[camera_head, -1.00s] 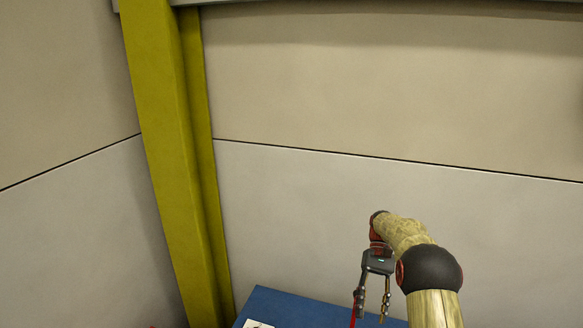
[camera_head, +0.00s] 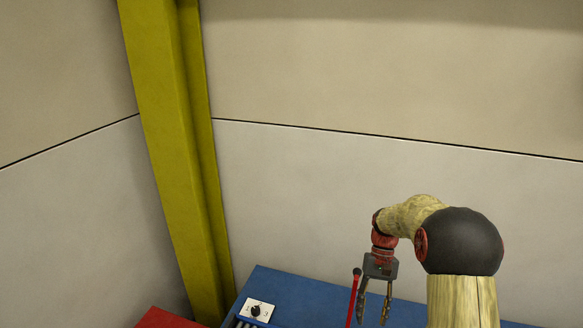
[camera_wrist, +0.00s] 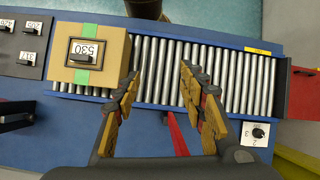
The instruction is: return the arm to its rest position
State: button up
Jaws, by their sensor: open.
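My gripper (camera_head: 374,306) hangs from my bent arm on the right of the head view, pointing down over the blue table (camera_head: 290,288). Its two fingers are apart with nothing between them. In the wrist view my gripper (camera_wrist: 160,75) is open above a roller conveyor (camera_wrist: 230,80). A red lever (camera_head: 353,298) stands just left of the fingers in the head view. In the wrist view the red lever (camera_wrist: 176,135) lies below and between the fingers, and whether it touches them cannot be told.
A cardboard box (camera_wrist: 112,48) marked 530 sits on the rollers, left of my gripper. Labelled black weights (camera_wrist: 30,45) lie farther left. A dial on a white plate (camera_head: 257,310) is at the table's left. A yellow post (camera_head: 170,150) and pale walls stand behind.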

jog(key=s+a+t+h+b, duration=0.1)
jog(key=s+t+b, duration=0.4)
jog(key=s+b, duration=0.6)
jog(key=s+a+n+t+b, duration=0.1)
jog(key=s+a+t+b, duration=0.2)
jog(key=s+t+b, duration=0.3)
jog(key=s+b, duration=0.5)
jog(key=s, duration=0.3)
jog(key=shift+s+f+h, duration=0.3)
jog(key=shift+f+h, duration=0.05)
jog(key=shift+h, duration=0.05)
